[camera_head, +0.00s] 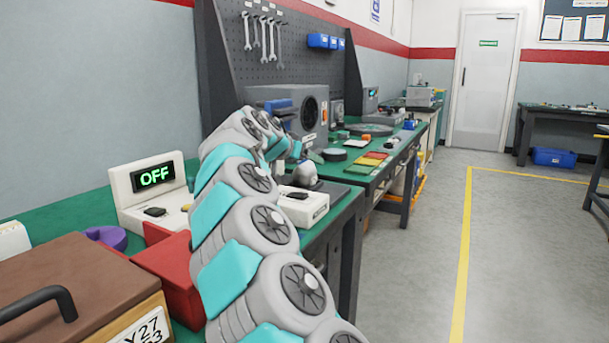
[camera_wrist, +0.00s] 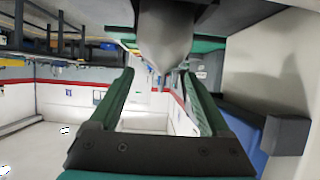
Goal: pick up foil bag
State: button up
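I cannot make out a foil bag for sure in either view. My gripper (camera_wrist: 158,73) shows in the wrist view with its two green fingers apart and nothing held between them. A smooth grey tapering shape (camera_wrist: 166,38) hangs at the top of the wrist view, beyond the fingertips; I cannot tell what it is. In the head view my arm reaches over the near bench and covers part of it. My gripper cannot be made out clearly there.
The near bench holds a display box (camera_head: 152,186) reading OFF, a red bin (camera_head: 174,275), a purple ring (camera_head: 107,237) and a brown-topped box (camera_head: 75,285). A white device (camera_head: 303,206) stands right of my arm. A further green bench (camera_head: 385,160) holds several items. The floor (camera_head: 420,230) at right is clear.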

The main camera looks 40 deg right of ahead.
jog(key=c, duration=1)
jog(key=shift+r, duration=0.15)
